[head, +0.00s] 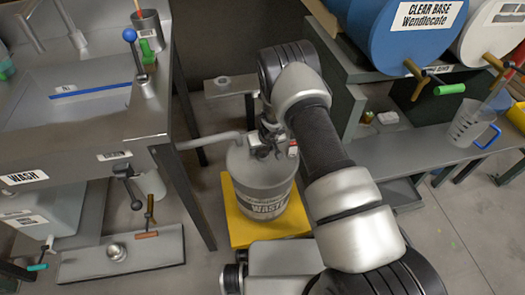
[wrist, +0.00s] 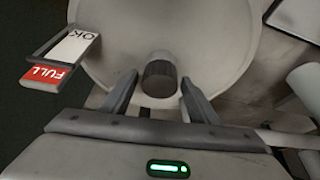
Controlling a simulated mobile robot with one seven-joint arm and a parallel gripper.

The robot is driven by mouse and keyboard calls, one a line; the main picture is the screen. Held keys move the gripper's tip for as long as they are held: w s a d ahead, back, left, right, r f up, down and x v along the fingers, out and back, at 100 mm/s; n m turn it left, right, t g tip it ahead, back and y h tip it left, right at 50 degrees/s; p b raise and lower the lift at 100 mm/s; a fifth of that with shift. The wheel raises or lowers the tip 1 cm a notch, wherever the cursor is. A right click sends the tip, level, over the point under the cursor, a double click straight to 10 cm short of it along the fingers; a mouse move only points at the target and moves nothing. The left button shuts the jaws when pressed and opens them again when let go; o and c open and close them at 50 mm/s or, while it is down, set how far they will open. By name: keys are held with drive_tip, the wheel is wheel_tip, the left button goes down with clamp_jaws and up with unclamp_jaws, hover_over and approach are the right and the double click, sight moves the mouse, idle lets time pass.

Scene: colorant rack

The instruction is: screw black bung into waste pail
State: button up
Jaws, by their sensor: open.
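My gripper (wrist: 158,84) is open, with one finger on each side of this cylinder and a gap showing on both sides. In the head view my gripper (head: 268,140) is over the pail top, and my wrist hides part of the lid.
An OK/FULL tag (wrist: 62,58) sticks out at the lid's left edge. A pipe (head: 212,140) runs from the sink bench (head: 150,122) to the pail. A small stand (head: 230,88) holds a round grey piece behind it. A blue drum (head: 400,35) and shelf stand right.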

drive_tip(key=shift+d+f+n+y+b, duration=0.15)
drive_tip(key=shift+n+y+b, duration=0.25)
drive_tip(key=shift+n+b, duration=0.65)
drive_tip(key=shift+r+n+g+y+p, duration=0.2)
drive_tip(key=shift+n+g+y+p, duration=0.15)
drive_tip(key=shift+n, duration=0.5)
drive_tip(key=shift+n+g, duration=0.25)
drive_tip(key=shift+n, duration=0.65)
drive_tip(key=shift+c, duration=0.2)
